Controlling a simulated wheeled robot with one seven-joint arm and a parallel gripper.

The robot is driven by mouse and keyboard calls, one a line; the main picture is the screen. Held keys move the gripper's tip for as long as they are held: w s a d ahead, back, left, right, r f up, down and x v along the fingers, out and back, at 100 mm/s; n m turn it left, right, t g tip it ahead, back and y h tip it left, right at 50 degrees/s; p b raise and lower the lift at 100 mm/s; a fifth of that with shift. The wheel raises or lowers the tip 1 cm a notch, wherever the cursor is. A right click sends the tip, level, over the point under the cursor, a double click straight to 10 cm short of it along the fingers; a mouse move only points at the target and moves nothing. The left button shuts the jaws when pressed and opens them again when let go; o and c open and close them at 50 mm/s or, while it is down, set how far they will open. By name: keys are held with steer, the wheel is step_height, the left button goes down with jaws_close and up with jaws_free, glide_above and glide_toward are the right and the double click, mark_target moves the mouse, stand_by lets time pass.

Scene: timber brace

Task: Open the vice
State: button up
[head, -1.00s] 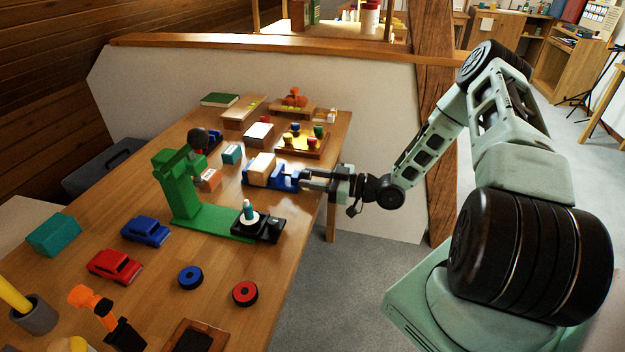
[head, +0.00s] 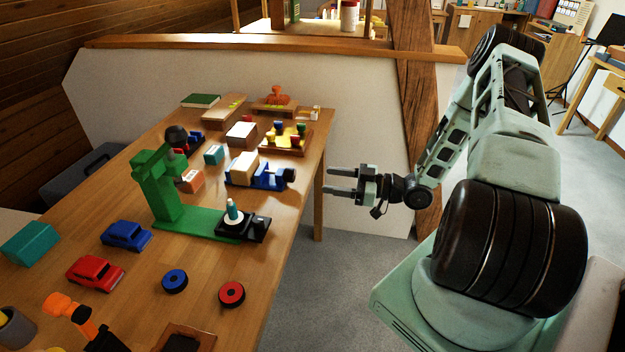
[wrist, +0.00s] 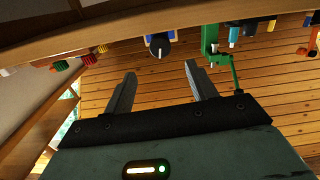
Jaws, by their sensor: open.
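The blue vice (head: 270,181) lies near the right edge of the workbench in the head view. A pale wooden block (head: 243,166) sits at its jaws; I cannot tell whether it is clamped. The vice's dark round knob (head: 291,175) faces the table edge. In the wrist view the vice (wrist: 160,42) shows at the top centre, beyond the fingertips. My gripper (head: 333,180) is open and empty, off the table edge to the right of the vice, with a clear gap to the knob. Both fingers (wrist: 158,78) show apart in the wrist view.
A tray of coloured pegs (head: 287,146) lies behind the vice. Toy cars (head: 126,236) and coloured rings (head: 232,293) lie at the front. A timber post (head: 413,100) rises behind my arm.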

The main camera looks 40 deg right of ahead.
steer(key=v, duration=0.7)
steer(key=shift+s, duration=0.1)
steer(key=w+a+r+m+g+h, duration=0.1)
steer(key=w+a+r+g+h, duration=0.1)
steer(key=w+g+h, duration=0.6)
steer(key=w+a+r+m+h, duration=0.1)
steer(key=a+r+m+h, duration=0.25)
steer(key=r, duration=0.25)
steer(key=s+a+r+n+g+p, duration=0.1)
steer(key=s+a+r+g+p, duration=0.1)
steer(key=s+a+r, duration=0.3)
steer(key=s+a+r+n+g+p, duration=0.1)
steer(key=s+a+r, duration=0.3)
steer(key=s+a, duration=0.7)
steer(key=s+a+r+n+g+y+p, duration=0.1)
steer(key=s+a+r+n+g+p, duration=0.1)
steer(key=s+a+r, duration=0.3)
steer(key=s+a+g+p, duration=0.1)
steer(key=s+a, duration=0.3)
steer(key=a, duration=0.7)
steer(key=shift+r, duration=0.35)
